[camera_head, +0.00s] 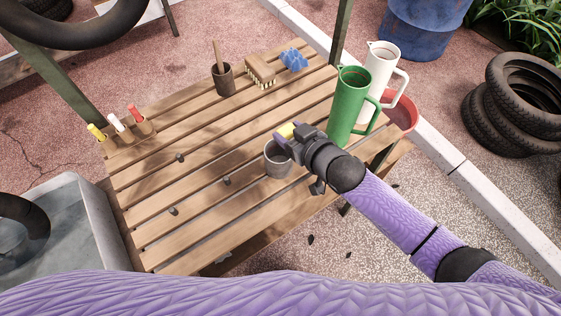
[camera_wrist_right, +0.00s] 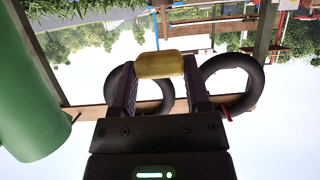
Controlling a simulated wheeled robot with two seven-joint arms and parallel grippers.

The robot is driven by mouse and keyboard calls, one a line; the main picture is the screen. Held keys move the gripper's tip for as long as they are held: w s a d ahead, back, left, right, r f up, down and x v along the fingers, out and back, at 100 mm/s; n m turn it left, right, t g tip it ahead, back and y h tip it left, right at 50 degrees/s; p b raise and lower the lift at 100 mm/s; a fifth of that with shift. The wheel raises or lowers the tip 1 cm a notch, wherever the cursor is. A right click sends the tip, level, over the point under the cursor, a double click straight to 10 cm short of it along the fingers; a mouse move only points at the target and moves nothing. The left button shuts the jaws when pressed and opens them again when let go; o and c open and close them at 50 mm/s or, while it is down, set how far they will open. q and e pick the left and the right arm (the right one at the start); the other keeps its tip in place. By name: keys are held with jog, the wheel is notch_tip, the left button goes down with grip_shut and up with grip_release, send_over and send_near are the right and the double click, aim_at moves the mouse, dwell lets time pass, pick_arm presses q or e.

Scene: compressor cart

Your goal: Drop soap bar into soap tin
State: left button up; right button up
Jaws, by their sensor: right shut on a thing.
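My right gripper (camera_head: 283,137) is shut on a yellow soap bar (camera_head: 287,130). In the right wrist view the soap bar (camera_wrist_right: 160,65) sits between the two fingertips. In the head view a grey round tin (camera_head: 278,160), which looks like the soap tin, stands on the slatted wooden table (camera_head: 195,190). The gripper and soap are at the tin's upper right rim in the picture; I cannot tell the height gap between them. The gripper hides part of the tin's rim, and the inside of the tin shows only partly. My left gripper is not in view.
A green pitcher (camera_head: 349,105) and a white pitcher (camera_head: 381,70) stand close to my right gripper. A brush (camera_head: 260,70), a blue cloth (camera_head: 293,60) and a dark cup (camera_head: 223,82) are at the back. Colored markers (camera_head: 118,125) stand at the left. The table's middle is mostly clear.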

jog(key=shift+f, duration=0.65)
jog(key=shift+r, duration=0.2)
jog(key=o, duration=1.1)
jog(key=shift+o, duration=1)
pick_arm(q)
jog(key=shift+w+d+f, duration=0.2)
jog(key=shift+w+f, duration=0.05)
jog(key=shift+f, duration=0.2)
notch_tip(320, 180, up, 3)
jog(key=p, duration=0.3)
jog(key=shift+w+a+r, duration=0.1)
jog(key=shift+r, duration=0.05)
pick_arm(e)
jog(key=v, duration=1)
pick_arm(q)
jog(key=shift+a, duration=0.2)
